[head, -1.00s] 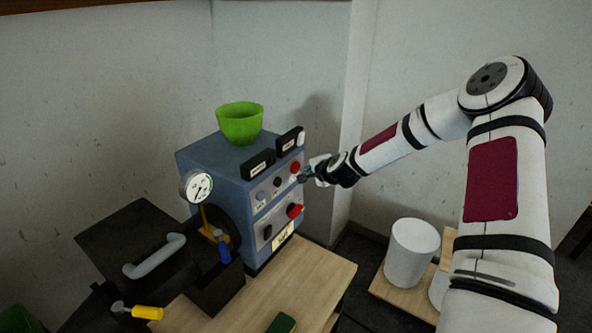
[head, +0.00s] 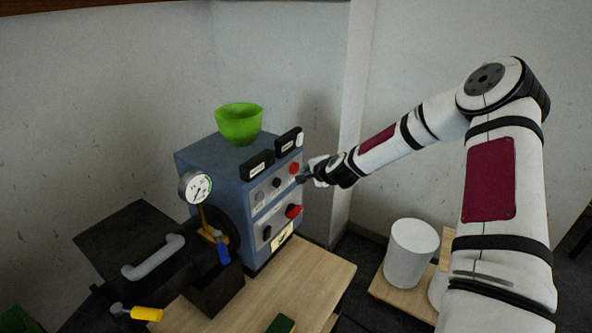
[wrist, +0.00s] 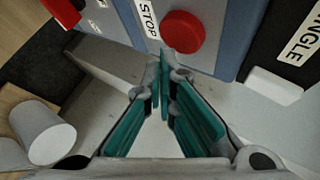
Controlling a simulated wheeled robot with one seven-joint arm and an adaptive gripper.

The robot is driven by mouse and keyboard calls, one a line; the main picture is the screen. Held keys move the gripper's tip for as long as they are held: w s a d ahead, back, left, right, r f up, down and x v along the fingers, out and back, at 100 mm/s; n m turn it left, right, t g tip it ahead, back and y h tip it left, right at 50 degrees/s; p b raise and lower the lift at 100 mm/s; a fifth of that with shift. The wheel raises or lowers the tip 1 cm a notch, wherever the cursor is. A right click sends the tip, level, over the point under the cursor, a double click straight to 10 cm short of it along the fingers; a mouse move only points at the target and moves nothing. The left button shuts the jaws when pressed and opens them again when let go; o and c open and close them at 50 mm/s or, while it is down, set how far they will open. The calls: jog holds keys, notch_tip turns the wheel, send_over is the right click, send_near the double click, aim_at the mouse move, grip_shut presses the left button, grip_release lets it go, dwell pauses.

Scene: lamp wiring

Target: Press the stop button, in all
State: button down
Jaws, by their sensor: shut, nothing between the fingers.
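The stop button is a round red cap (wrist: 183,31) beside a white STOP label (wrist: 148,18) in the wrist view. In the head view the red button (head: 294,168) is at the upper right of the front panel of the blue machine (head: 213,160). My gripper (head: 302,179) is at the panel, just below and right of the button. In the wrist view my gripper (wrist: 165,68) is shut and empty, its fingertips close to the button's lower edge. I cannot tell whether they touch it.
Another red knob (head: 294,211) sits lower on the panel, near a black knob (head: 267,232). A green bowl (head: 239,124) stands on the machine. A gauge (head: 196,187) is at its left. A white cylinder (head: 412,252) stands at the right. The wooden tabletop (head: 318,275) is largely clear.

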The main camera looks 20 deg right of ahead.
jog(key=shift+w+a, duration=0.1)
jog(key=shift+w, duration=0.05)
dwell(0.3)
jog(key=shift+w+a, duration=0.1)
jog(key=shift+w, duration=0.15)
jog(key=shift+w+a, duration=0.3)
jog(key=shift+w, duration=0.05)
dwell(0.7)
jog(key=shift+w+a+r, duration=0.15)
jog(key=shift+w+a, duration=0.15)
jog(key=shift+a, duration=0.05)
dwell(0.7)
jog(key=shift+s+d+p, duration=0.4)
jog(key=shift+s+d, duration=0.2)
jog(key=shift+s, duration=0.3)
